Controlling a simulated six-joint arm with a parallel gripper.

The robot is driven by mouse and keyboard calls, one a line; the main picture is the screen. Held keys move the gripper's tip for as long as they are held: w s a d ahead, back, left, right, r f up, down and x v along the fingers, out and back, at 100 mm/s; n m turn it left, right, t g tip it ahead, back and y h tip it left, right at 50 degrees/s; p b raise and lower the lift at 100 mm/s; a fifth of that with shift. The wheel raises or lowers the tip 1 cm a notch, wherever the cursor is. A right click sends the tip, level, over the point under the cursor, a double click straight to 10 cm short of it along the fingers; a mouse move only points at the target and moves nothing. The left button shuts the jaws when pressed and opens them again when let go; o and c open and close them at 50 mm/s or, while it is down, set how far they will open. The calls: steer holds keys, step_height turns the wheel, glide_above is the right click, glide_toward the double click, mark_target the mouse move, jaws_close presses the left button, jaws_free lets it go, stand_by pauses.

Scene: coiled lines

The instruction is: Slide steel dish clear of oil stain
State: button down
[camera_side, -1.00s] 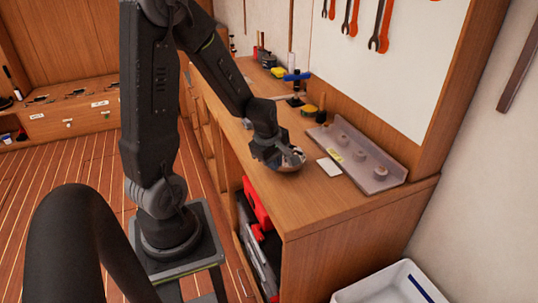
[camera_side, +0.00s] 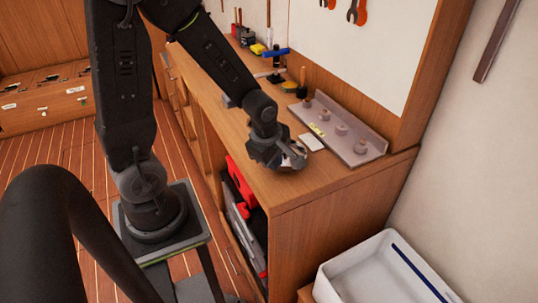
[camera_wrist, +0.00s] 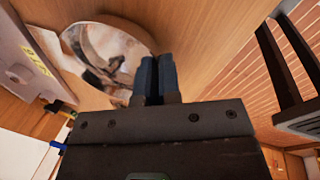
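The steel dish (camera_side: 297,155) sits on the wooden bench top near its front end, partly hidden by my gripper (camera_side: 284,160) in the side view. In the wrist view the shiny round dish (camera_wrist: 100,45) lies just left of my gripper's fingertips (camera_wrist: 156,62), which overlap its edge. The two blue-grey fingers are side by side with only a thin dark gap, and no part of the dish shows between them. Whether they touch the dish is hard to tell. I cannot make out an oil stain in either view.
A grey metal rack with knobs (camera_side: 345,138) stands behind the dish, with a white card (camera_side: 312,141) beside it. A blue-handled tool (camera_side: 276,52) and small items stand farther back. The bench's end edge is near; a white bin (camera_side: 385,268) is below.

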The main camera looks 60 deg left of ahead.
steer(key=shift+d, duration=0.15)
steer(key=c, duration=1.2)
jaws_free()
steer(key=shift+c, duration=0.2)
steer(key=v, duration=1.3)
steer(key=shift+r, duration=0.35)
steer(key=shift+s, duration=0.1)
